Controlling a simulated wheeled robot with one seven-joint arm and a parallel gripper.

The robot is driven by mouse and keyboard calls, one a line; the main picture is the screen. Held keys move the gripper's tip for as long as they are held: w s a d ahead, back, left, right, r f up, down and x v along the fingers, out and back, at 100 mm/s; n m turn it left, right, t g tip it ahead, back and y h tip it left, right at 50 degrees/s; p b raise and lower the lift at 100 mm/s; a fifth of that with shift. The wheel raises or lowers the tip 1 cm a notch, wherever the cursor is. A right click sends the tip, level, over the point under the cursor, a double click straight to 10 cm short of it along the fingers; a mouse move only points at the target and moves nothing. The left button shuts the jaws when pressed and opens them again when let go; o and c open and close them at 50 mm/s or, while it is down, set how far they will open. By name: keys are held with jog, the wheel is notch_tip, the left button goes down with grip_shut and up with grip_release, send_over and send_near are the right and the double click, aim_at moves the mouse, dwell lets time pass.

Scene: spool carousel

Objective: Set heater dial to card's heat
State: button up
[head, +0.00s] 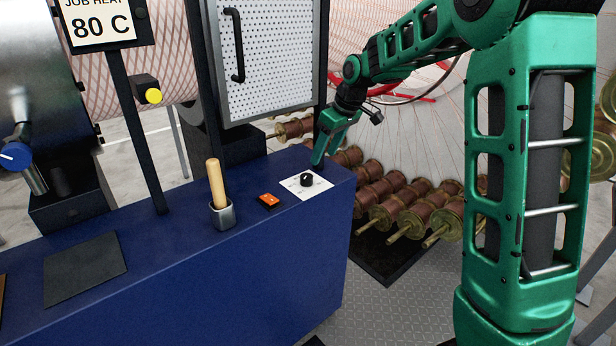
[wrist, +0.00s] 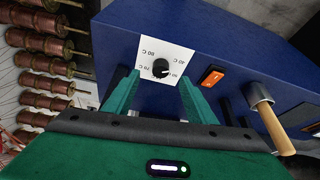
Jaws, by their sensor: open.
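The heater dial (head: 307,180) is a small black knob on a white plate (head: 293,188) at the right end of the blue bench top. A pale mark on the knob seems to point to the lower right there. The job heat card (head: 103,22) reads 80 C at the upper left. My gripper (head: 318,160) is open just over the dial; in the wrist view its fingers (wrist: 157,86) are apart, one either side below the dial, not visibly touching it.
An orange switch (head: 269,201) lies beside the plate, and a wooden-handled tool stands in a metal cup (head: 222,214) further left. A perforated door panel (head: 268,60) stands behind. Copper-coloured spools (head: 405,201) fill the rack to the right. The bench front (head: 240,290) is clear.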

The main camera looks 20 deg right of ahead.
aim_at(308, 176)
jog(key=x, duration=0.7)
jog(key=w+a+x, duration=0.1)
jog(key=x, duration=0.3)
jog(key=shift+w+a, duration=0.15)
jog(key=shift+w, duration=0.05)
jog(key=c, duration=1)
